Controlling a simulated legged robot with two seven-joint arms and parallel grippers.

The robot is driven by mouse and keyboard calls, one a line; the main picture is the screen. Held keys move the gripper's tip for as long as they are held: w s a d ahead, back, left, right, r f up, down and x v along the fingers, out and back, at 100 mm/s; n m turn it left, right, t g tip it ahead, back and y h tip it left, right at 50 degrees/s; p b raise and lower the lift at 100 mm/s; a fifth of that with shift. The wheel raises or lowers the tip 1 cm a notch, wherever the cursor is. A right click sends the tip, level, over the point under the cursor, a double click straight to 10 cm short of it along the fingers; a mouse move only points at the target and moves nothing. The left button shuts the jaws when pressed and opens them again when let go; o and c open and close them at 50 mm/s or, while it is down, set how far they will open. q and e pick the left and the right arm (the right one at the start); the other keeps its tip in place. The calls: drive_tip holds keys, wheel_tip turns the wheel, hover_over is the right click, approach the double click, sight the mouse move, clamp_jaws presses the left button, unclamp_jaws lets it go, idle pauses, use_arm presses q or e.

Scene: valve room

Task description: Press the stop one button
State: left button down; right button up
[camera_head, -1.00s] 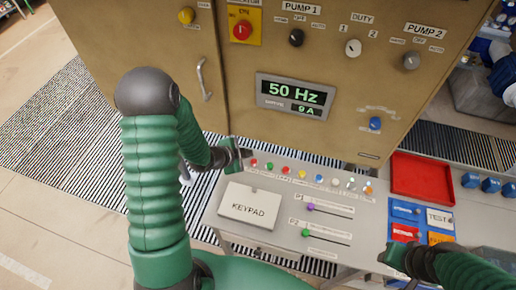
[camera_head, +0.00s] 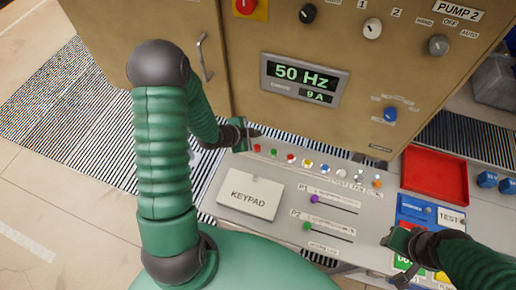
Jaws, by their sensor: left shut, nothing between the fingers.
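A row of small coloured buttons runs along the back of the grey console. At its left end are a red button (camera_head: 257,148), a green button (camera_head: 273,152) and a second red button (camera_head: 290,157). Their labels are too small to read, so I cannot tell which is stop one. My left gripper (camera_head: 246,136) is shut and empty, just left of and behind the first red button. I cannot tell whether it touches the console. My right gripper (camera_head: 392,240) is over the console's right part, near the coloured labels; its jaw opening is unclear.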

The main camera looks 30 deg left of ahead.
sight(255, 148)
use_arm(q)
drive_tip(key=f+b, duration=0.2)
drive_tip(key=f, duration=0.1)
drive_tip(key=f+b, duration=0.1)
drive_tip(key=shift+s+a+f, duration=0.15)
drive_tip(key=shift+s+a, duration=0.05)
drive_tip(key=shift+s, duration=0.2)
drive_tip(key=shift+d+f, duration=0.1)
drive_tip(key=shift+f, duration=0.1)
drive_tip(key=shift+d+f, duration=0.1)
drive_tip(key=shift+d, duration=0.05)
drive_tip(key=shift+w+d, duration=0.15)
drive_tip(key=shift+w, duration=0.05)
drive_tip(key=shift+s+a, duration=0.15)
drive_tip(key=shift+a, duration=0.15)
drive_tip(key=shift+d, duration=0.2)
drive_tip(key=shift+a, duration=0.1)
idle(0.4)
